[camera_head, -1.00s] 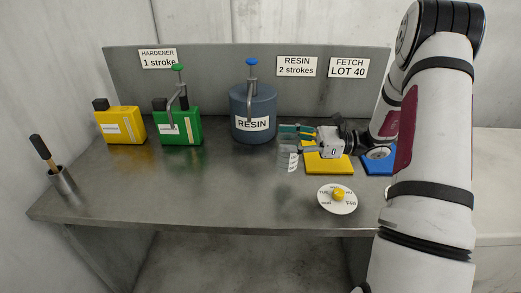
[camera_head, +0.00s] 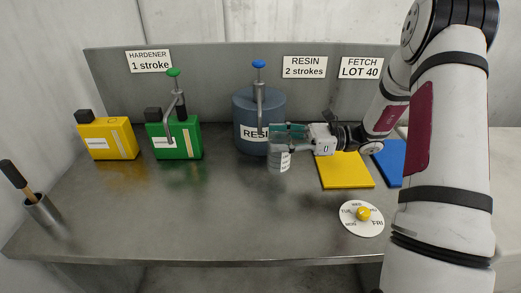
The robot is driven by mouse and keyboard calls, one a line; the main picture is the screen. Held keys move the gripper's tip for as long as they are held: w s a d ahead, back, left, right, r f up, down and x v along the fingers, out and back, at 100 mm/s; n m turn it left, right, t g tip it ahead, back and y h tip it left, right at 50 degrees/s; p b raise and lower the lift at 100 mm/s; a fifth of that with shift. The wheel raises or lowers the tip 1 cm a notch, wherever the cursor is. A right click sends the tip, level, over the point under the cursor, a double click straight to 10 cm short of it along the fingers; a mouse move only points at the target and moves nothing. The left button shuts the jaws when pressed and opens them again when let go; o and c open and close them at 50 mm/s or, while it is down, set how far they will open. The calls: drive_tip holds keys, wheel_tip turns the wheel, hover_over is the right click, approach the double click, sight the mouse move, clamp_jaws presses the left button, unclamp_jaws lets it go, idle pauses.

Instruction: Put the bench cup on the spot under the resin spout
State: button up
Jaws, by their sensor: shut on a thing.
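My gripper (camera_head: 290,139) reaches in from the right and is shut on the bench cup (camera_head: 279,161), a clear cup with a white label. The cup is upright in front of the right side of the blue-grey resin drum (camera_head: 245,110). Whether its base touches the bench cannot be told. The resin spout (camera_head: 260,115), under a blue pump knob, hangs down the drum's front, a little left of the cup. The spot under the spout is not clearly visible; the cup and gripper are close to that area.
A green hardener can (camera_head: 188,141) with a pump and a yellow can (camera_head: 110,138) stand left. A yellow mat (camera_head: 345,172), a blue mat (camera_head: 390,160) and a round dial (camera_head: 350,222) are at right. A brush holder (camera_head: 42,209) stands front left. The bench centre is clear.

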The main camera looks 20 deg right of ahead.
drive_tip(key=shift+w+a+f, duration=0.25)
drive_tip(key=shift+a+f, duration=0.35)
drive_tip(key=shift+a, duration=0.2)
drive_tip(key=shift+w+a+f, duration=0.25)
drive_tip(key=shift+a+f, duration=0.3)
drive_tip(key=shift+a, duration=0.3)
drive_tip(key=shift+w+a+f, duration=0.25)
drive_tip(key=shift+a+f, duration=0.35)
drive_tip(key=shift+a, duration=0.2)
drive_tip(key=shift+f, duration=0.15)
drive_tip(key=o, duration=1.1)
